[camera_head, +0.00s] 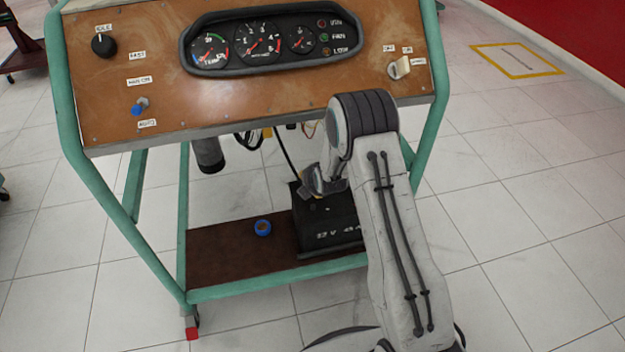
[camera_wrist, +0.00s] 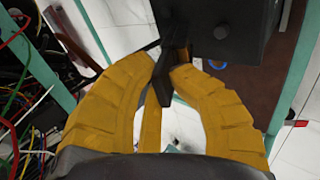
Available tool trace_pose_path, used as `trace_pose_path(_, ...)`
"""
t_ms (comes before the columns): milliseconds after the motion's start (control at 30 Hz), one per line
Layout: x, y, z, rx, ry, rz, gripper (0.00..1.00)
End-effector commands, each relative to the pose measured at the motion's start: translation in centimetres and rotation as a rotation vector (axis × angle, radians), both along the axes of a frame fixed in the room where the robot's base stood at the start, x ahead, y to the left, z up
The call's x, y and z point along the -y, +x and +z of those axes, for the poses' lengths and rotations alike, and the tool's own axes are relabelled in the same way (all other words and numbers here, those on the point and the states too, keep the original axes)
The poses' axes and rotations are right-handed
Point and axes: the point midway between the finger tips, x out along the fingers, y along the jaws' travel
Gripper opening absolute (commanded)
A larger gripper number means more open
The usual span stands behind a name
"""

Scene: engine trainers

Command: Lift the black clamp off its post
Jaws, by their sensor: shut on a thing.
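My gripper (camera_wrist: 170,69) has its yellow fingers closed around a narrow black piece, the black clamp (camera_wrist: 163,80), in the wrist view. In the head view my gripper (camera_head: 324,184) is at the top left of the black battery (camera_head: 330,222), which stands on the trainer's lower shelf. The battery (camera_wrist: 238,40) fills the upper right of the wrist view, right beside the fingertips. A small round grey spot, perhaps a post (camera_wrist: 221,32), shows on it. The head view hides the clamp behind the gripper. I cannot tell whether the clamp touches its post.
The instrument panel (camera_head: 150,60) overhangs the shelf. A blue ring (camera_head: 263,228) lies on the brown shelf (camera_head: 225,255), left of the battery. Teal frame legs (camera_head: 184,215) stand around it. A black cable (camera_head: 285,150) hangs above the battery. Loose wires (camera_wrist: 25,110) crowd the wrist view's left.

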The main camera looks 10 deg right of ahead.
Motion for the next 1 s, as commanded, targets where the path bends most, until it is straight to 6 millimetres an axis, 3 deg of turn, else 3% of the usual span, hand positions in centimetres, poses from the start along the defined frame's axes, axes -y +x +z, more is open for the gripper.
trace_pose_path(333,0.0,1.9,0.8,0.012,0.000,0.000,0.00)
trace_pose_path(933,0.0,2.5,1.2,0.019,0.001,-0.001,0.00)
trace_pose_path(967,0.0,2.5,1.2,0.020,0.001,-0.001,0.23)
trace_pose_path(1000,0.0,2.5,1.2,0.020,0.001,-0.001,0.26)
